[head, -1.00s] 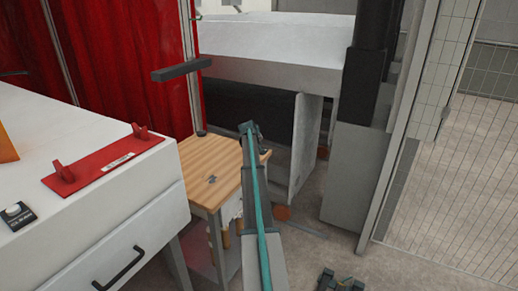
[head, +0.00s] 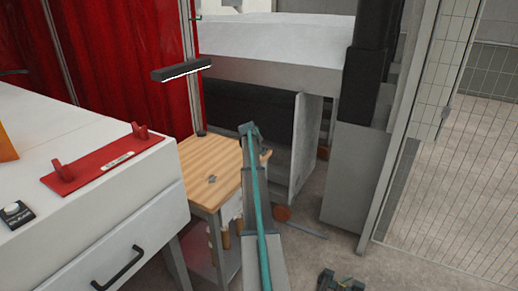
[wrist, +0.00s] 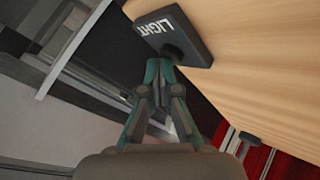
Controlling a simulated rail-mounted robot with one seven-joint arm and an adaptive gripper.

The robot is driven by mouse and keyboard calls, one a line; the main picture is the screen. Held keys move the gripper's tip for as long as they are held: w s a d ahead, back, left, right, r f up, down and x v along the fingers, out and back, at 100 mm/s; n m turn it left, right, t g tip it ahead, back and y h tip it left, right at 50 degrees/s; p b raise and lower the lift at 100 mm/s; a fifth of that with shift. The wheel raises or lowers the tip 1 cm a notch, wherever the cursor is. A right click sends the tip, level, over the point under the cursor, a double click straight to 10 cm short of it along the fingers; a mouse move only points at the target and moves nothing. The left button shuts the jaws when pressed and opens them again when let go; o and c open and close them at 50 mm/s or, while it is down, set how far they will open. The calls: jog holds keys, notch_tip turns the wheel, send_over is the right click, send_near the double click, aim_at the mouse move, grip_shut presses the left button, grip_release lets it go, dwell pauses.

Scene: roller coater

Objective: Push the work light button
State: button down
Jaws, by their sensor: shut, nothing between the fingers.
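In the wrist view, a black box marked LIGHT (wrist: 152,26) sits at the edge of a pale wooden surface. A dark round button (wrist: 173,53) shows on it, partly hidden by my fingers. My gripper (wrist: 160,67) is shut and empty, with its fingertips at the button; whether they touch it I cannot tell. In the head view, my arm reaches to the wooden table, and the fingertips and the LIGHT box are not clear there. A dark bar lamp (head: 182,69) in front of the red curtain has a bright white strip lit along its underside.
The wooden table (head: 205,160) carries a small grey item (head: 212,179). A white cabinet (head: 150,205) with a red panel (head: 104,164) and a small black switch box (head: 16,214) stands at left. A grey machine frame (head: 270,45) is behind; a mesh fence (head: 470,160) is at right.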

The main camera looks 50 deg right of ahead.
jog(key=shift+r, duration=0.4)
jog(key=shift+r+p, duration=0.95)
jog(key=shift+r, duration=2)
